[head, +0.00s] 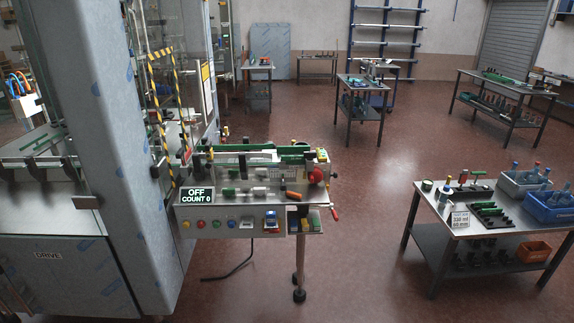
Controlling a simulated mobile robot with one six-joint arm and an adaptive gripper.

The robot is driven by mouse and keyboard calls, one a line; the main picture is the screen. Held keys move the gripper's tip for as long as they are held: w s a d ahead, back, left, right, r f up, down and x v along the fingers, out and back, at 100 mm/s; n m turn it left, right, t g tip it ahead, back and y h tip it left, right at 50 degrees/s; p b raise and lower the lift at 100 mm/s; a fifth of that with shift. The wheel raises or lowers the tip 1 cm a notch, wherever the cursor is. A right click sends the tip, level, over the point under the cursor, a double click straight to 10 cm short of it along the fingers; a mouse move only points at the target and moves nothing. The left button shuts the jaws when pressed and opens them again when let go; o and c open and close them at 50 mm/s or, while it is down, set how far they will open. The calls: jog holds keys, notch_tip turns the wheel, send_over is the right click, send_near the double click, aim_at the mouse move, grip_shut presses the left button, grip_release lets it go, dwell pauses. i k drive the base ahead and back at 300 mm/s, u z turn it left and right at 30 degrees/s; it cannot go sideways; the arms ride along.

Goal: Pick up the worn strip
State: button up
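My gripper and arm are not in this view. No strip here can be told for sure as the worn one. A long green strip (243,147) runs along the back of a small bench machine (240,212) left of centre. A short green piece (229,192), pale pieces and an orange piece (294,195) lie at its front; their wear is too small to judge. The machine's display (197,195) reads "OFF" and "COUNT 0".
A tall film-covered machine (145,130) fills the left side. Open red floor (365,215) lies between.

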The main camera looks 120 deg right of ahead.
aim_at(289, 159)
jog(key=u, duration=0.15)
jog(key=i, duration=0.3)
jog(key=z, duration=3.4)
jog(key=i, duration=0.2)
jog(key=z, duration=0.65)
